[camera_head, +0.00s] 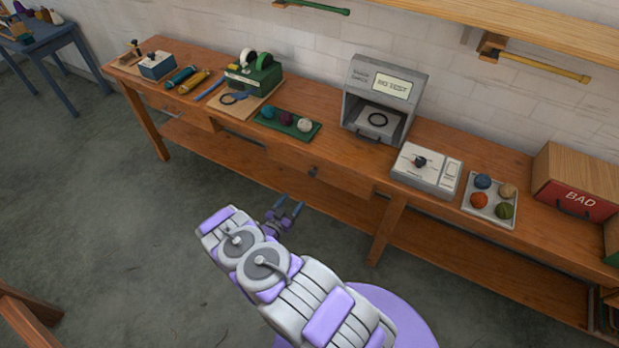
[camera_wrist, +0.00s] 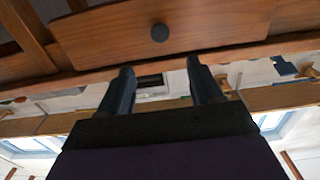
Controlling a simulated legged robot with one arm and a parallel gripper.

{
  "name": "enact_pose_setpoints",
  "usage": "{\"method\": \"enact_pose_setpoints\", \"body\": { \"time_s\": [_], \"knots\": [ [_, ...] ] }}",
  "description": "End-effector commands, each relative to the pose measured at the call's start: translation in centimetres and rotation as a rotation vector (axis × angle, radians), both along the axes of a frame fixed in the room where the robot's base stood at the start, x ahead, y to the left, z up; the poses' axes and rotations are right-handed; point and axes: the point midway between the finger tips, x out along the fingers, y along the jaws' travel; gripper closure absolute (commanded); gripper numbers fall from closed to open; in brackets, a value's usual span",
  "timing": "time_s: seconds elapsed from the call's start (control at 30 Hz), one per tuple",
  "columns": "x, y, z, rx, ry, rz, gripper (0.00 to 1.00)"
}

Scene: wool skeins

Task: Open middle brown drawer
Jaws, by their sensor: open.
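The brown middle drawer (camera_head: 340,178) is set under the front edge of the wooden workbench and looks shut. Its small dark round knob (camera_head: 313,171) is at the middle of its front. In the wrist view the drawer front (camera_wrist: 215,27) spans the top, with the knob (camera_wrist: 159,33) near its centre. My gripper (camera_head: 290,205) is in front of the drawer, a little below the knob in the head picture. Its two dark fingers (camera_wrist: 160,66) are apart with nothing between them. The knob lies just beyond the fingertips in the wrist view, not touched.
The workbench (camera_head: 345,148) carries a green tray (camera_head: 272,121) of wool balls, a grey test box (camera_head: 385,75), a white device (camera_head: 427,168), a white tray (camera_head: 478,207) and a red-fronted BAD bin (camera_head: 575,199). A bench leg (camera_head: 386,230) stands right of the drawer. The floor in front is open.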

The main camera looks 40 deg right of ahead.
Motion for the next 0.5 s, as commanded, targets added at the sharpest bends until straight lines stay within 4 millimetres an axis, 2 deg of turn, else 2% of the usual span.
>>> {"method": "enact_pose_setpoints", "body": {
  "time_s": [0.1, 0.5],
  "knots": [
    [0.9, -2.4, 0.0, -0.001, -0.003, -0.003, 0.35],
    [4.0, -9.5, 0.0, 0.000, -0.004, -0.002, 0.35]
  ]
}}
